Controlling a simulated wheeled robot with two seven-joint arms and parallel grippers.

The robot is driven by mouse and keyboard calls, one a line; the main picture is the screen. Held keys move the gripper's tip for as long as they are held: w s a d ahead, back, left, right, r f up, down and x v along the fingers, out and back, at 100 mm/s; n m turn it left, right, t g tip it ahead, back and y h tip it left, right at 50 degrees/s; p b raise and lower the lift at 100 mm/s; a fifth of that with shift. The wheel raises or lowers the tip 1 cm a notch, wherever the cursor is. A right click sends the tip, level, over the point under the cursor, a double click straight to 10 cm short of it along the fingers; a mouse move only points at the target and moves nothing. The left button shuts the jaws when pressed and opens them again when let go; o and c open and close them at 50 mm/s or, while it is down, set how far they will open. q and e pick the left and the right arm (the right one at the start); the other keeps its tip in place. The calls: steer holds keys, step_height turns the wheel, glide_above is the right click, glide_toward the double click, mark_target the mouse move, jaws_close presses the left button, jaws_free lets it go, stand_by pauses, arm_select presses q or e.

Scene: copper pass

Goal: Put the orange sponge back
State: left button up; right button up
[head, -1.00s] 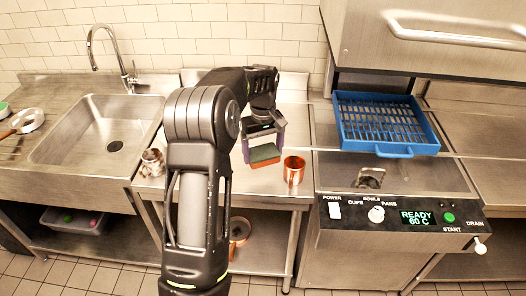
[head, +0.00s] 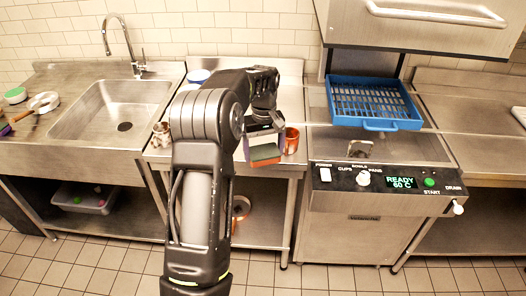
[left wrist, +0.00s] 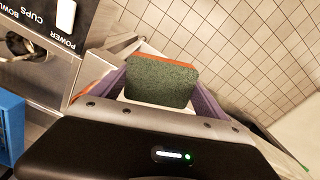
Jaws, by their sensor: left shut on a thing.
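The orange sponge (head: 265,153), with a green scouring face and an orange side, is in my left gripper (head: 262,138). In the left wrist view the sponge (left wrist: 161,82) sits between the two purple fingers, its green face toward the camera and an orange edge along its top. My left gripper (left wrist: 163,100) is shut on it. In the head view the sponge is at the front edge of the middle counter, seemingly out over the floor; its exact height cannot be told. My right gripper is not in view.
A copper cup (head: 291,140) stands right behind the sponge. Another metal cup (head: 161,134) is left of my arm. The sink (head: 112,108) is at left. The dishwasher with a blue rack (head: 374,103) is at right. A grey bin (head: 84,198) sits on the lower shelf.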

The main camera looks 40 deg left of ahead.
mark_target(267, 160)
arm_select(q)
steer(key=f, duration=0.1)
steer(key=d+f+m, duration=0.1)
steer(key=f, duration=0.1)
steer(key=shift+w+f, duration=0.2)
steer(key=shift+f, duration=0.1)
steer(key=s+d+f+m+b, duration=0.2)
steer(key=d+f+m, duration=0.3)
steer(key=d, duration=0.8)
steer(key=s+d+f+m+b, duration=0.2)
steer(key=d+f+m, duration=0.3)
steer(key=d+f, duration=0.5)
steer(key=d, duration=0.3)
steer(key=shift+s, duration=0.35)
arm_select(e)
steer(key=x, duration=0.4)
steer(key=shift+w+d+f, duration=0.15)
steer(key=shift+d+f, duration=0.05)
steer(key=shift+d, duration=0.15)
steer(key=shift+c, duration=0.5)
